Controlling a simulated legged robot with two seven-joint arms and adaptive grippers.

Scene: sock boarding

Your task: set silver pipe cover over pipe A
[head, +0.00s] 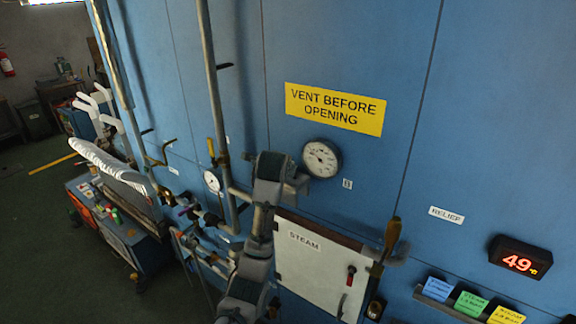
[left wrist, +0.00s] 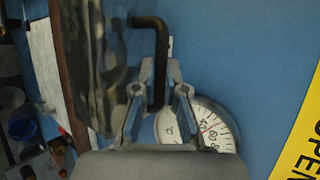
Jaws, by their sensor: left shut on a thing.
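My left gripper (left wrist: 158,78) is in the left wrist view with its two fingers shut on a dark bent handle (left wrist: 157,35). The shiny, mirror-like silver pipe cover (left wrist: 97,70) is just left of the fingers, beside that handle; its surface is blurred by reflections. In the head view my left arm rises in front of the blue wall, left of the round gauge (head: 321,158); the cover is not clearly seen there. Grey vertical pipes (head: 211,90) run along the wall. No readable label shows which is pipe A. My right gripper is not in view.
A white STEAM panel (head: 310,262) stands below the gauge, with a brown-handled lever (head: 391,235) at its right. A yellow sign (head: 334,108) is above. Pipes and a smaller gauge (head: 212,181) crowd the left. A workbench (head: 125,240) stands farther left.

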